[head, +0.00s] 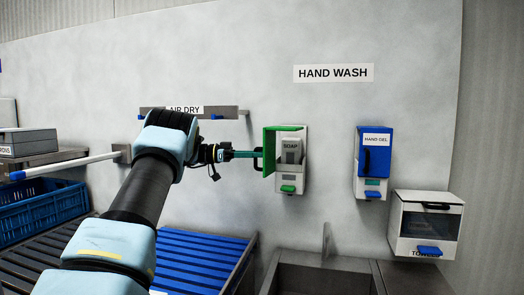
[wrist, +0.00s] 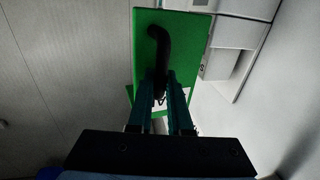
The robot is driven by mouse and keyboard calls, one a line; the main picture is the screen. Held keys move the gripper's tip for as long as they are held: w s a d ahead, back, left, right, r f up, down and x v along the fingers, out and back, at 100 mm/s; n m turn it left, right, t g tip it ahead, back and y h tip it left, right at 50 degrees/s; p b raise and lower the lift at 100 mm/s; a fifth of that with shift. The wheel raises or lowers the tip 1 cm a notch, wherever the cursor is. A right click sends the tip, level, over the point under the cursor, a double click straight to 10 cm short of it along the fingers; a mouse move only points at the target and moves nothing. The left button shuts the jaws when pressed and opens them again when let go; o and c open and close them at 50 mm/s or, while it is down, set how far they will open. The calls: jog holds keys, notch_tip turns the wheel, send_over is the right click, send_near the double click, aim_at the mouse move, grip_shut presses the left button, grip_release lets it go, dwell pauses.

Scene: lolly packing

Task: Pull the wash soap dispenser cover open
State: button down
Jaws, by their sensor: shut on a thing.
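The soap dispenser (head: 291,180) is mounted on the wall under the HAND WASH sign, with a SOAP label inside and a green push lever (head: 288,189) at its bottom. Its green cover (head: 269,150) stands swung out to the left, and the inside shows. My gripper (head: 254,155) is at the cover's black handle, left of the dispenser. In the wrist view the teal fingers (wrist: 170,98) are shut on the black handle (wrist: 160,48), which curves out from the green cover (wrist: 183,40). The fingertips partly hide the handle's lower end.
A blue HAND GEL dispenser (head: 375,155) and a towel box (head: 427,222) are on the wall to the right. A sink (head: 320,278) is below. An AIR DRY bar (head: 225,112) is behind my arm. A blue roller conveyor (head: 205,262) and blue crate (head: 40,208) are at left.

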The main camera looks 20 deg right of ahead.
jog(key=shift+w+f+g, duration=0.2)
jog(key=shift+f+g, duration=0.2)
jog(key=shift+f, duration=0.05)
jog(key=c, duration=1.1)
grip_release()
jog(key=shift+w+d, duration=0.1)
jog(key=shift+d, duration=0.05)
jog(key=shift+o, duration=1.3)
jog(key=shift+r, duration=0.2)
jog(key=shift+a, duration=0.2)
jog(key=b+v, duration=0.3)
jog(key=v, duration=0.7)
jog(key=shift+a, duration=0.25)
jog(key=shift+w+r, duration=0.1)
